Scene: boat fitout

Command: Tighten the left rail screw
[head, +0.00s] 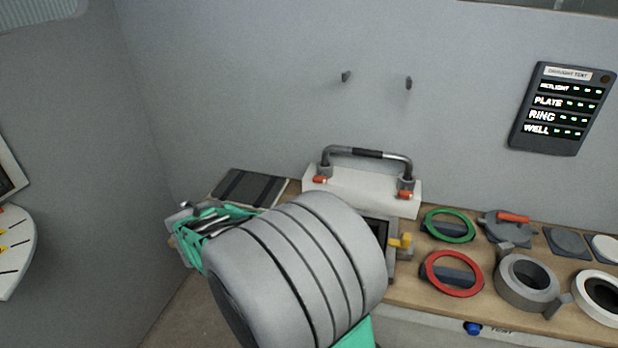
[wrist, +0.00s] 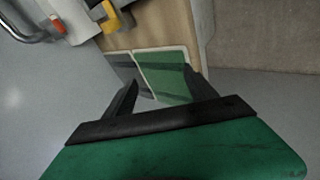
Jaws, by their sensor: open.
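The rail (head: 368,153) is a grey bar with a dark grip, standing in two sockets on a white block (head: 350,187). The left rail screw (head: 319,179) has a red-orange head at the base of the left socket. A matching right screw (head: 404,195) is at the right socket. My gripper (head: 198,218) is to the left of the rail and lower, apart from it. In the wrist view my gripper (wrist: 160,77) has its two dark fingers spread with nothing held. There, the rail (wrist: 22,30) and one red screw (wrist: 57,23) show at top left; I cannot tell which screw.
My large grey arm link hides part of the bench. A dark ribbed mat (head: 250,187) lies left of the block. A yellow piece (head: 401,241), a green ring (head: 447,212), a red ring (head: 441,287) and several round parts crowd the right. The wall above is mostly clear.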

